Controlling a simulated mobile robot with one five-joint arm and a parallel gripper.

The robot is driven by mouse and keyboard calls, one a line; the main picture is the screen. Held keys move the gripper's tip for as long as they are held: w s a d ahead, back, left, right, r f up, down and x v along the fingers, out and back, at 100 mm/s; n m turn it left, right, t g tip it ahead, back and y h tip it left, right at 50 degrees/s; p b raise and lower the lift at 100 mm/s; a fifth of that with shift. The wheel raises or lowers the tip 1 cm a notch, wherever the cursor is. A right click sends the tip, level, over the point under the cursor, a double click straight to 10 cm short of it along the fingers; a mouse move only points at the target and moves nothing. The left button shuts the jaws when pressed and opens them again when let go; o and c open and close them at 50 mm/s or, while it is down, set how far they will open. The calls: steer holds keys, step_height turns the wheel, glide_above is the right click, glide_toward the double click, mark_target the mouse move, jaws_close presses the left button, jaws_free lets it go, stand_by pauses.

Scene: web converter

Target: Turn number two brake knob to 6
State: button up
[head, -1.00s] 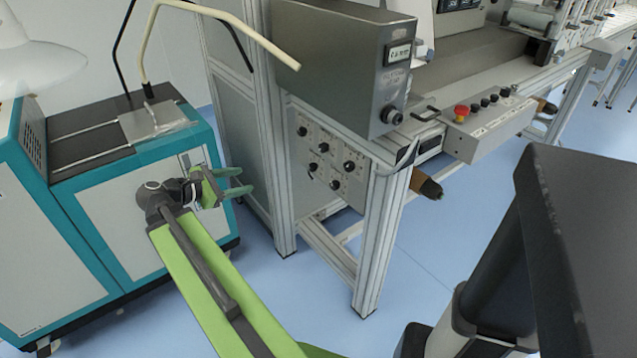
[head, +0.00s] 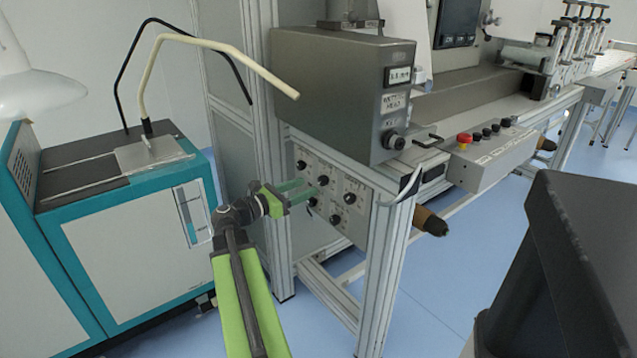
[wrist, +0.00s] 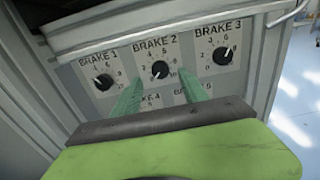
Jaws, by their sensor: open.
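The number two brake knob (wrist: 160,69) is a round black knob under the label BRAKE 2 in the wrist view, on a pale scale plate. I cannot clearly read its setting. In the head view it is the upper middle knob (head: 323,180) on the machine's front panel. My gripper (wrist: 161,76) is open, with one green finger to the lower left of the knob and the other to its lower right in the wrist view. In the head view my gripper (head: 315,187) points at the panel close to this knob. I cannot tell whether the fingers touch anything.
The BRAKE 1 knob (wrist: 103,82) is just left and the BRAKE 3 knob (wrist: 222,54) just right. My fingers partly cover the lower labels. A metal frame post (head: 384,255) stands right of the panel. A teal and white cabinet (head: 130,255) stands left.

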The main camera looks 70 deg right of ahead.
mark_target(321, 181)
steer(key=x, duration=0.6)
steer(key=shift+d, duration=0.15)
jaws_close()
